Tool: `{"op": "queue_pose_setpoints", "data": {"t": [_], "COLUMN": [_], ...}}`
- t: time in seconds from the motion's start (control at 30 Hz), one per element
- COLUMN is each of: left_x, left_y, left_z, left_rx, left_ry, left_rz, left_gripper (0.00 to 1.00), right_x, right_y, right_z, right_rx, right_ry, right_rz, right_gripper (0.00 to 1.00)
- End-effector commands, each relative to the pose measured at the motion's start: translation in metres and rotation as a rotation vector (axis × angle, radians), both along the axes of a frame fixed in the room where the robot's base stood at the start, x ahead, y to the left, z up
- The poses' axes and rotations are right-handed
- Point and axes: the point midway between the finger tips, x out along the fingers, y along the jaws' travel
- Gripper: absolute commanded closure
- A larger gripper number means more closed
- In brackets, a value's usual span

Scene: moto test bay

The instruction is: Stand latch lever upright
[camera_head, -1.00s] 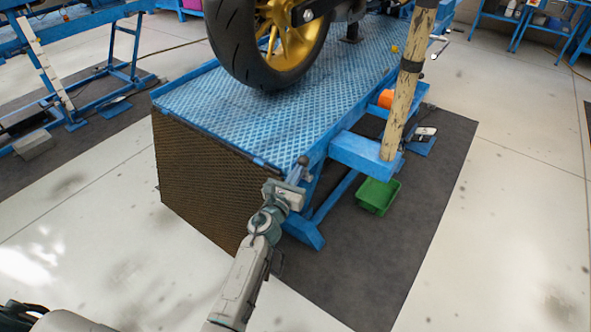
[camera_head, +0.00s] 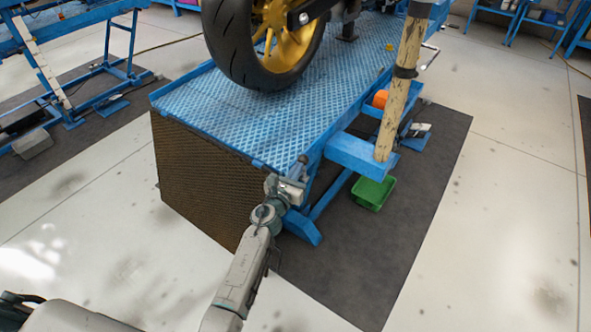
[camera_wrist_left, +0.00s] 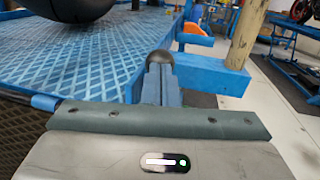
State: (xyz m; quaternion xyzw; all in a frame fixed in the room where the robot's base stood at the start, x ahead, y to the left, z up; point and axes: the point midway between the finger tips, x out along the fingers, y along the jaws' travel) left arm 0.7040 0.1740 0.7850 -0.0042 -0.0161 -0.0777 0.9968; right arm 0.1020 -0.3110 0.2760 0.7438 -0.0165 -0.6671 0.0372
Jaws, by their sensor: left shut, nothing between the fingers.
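The latch lever shows its dark round knob (camera_head: 302,158) at the near right corner of the blue lift platform (camera_head: 215,112). The knob stands above the platform edge; its shaft is mostly hidden by my gripper, so its exact tilt cannot be told. In the left wrist view the knob (camera_wrist_left: 159,60) is straight ahead, just beyond the fingertips. My left gripper (camera_head: 297,178) is shut and empty, just below and beside the knob. Its closed fingers (camera_wrist_left: 160,85) point at the knob in the wrist view; whether they touch the lever cannot be told. My right gripper is not in view.
A motorcycle wheel (camera_head: 262,45) stands on the platform. A worn wooden post (camera_head: 397,105) rises from a blue side bracket (camera_head: 355,156) to the right. A green bin (camera_head: 373,192) lies on the dark floor mat (camera_head: 420,215).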

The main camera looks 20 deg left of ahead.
Motion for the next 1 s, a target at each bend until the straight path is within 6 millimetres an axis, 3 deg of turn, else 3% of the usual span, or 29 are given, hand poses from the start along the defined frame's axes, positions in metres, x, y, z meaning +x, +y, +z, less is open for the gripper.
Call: {"op": "queue_pose_setpoints", "data": {"t": [1.0], "left_x": [0.018], "left_y": [-0.007], "left_z": [0.011], "left_rx": [-0.001], "left_ry": [-0.002], "left_rz": [0.0], "left_gripper": [1.0], "right_x": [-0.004], "right_y": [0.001], "right_z": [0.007], "right_rx": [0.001], "right_ry": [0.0], "right_rz": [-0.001], "right_gripper": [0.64]}}
